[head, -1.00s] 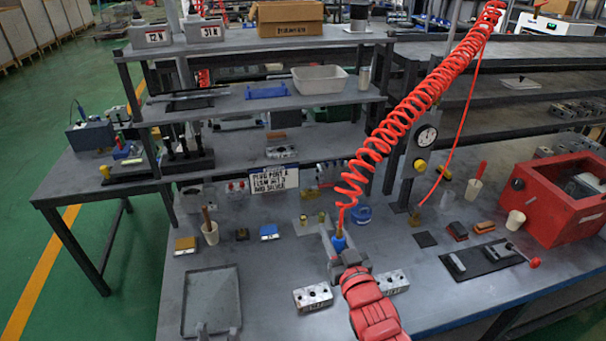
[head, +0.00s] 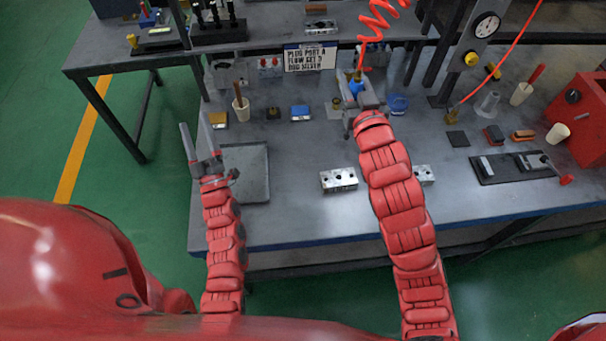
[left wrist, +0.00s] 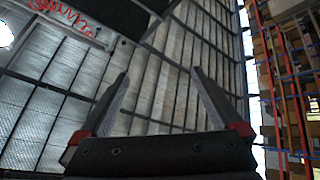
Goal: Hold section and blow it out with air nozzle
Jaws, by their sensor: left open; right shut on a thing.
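A blue air nozzle (head: 356,87) hangs on a red coiled hose (head: 376,22) near the middle back of the bench in the head view. My right gripper (head: 362,97) is shut on it; the jaws hide part of it. A silver section block with holes (head: 338,180) lies on the bench, left of my right arm. A second silver block (head: 425,174) lies right of that arm, partly hidden.
The grey tray (head: 250,180) is empty. A cup with a brush (head: 241,108), a yellow-brown block (head: 217,119) and a blue block (head: 300,113) stand behind it. At right are a black fixture plate (head: 500,172) and a red box (head: 580,115). The front middle bench is clear.

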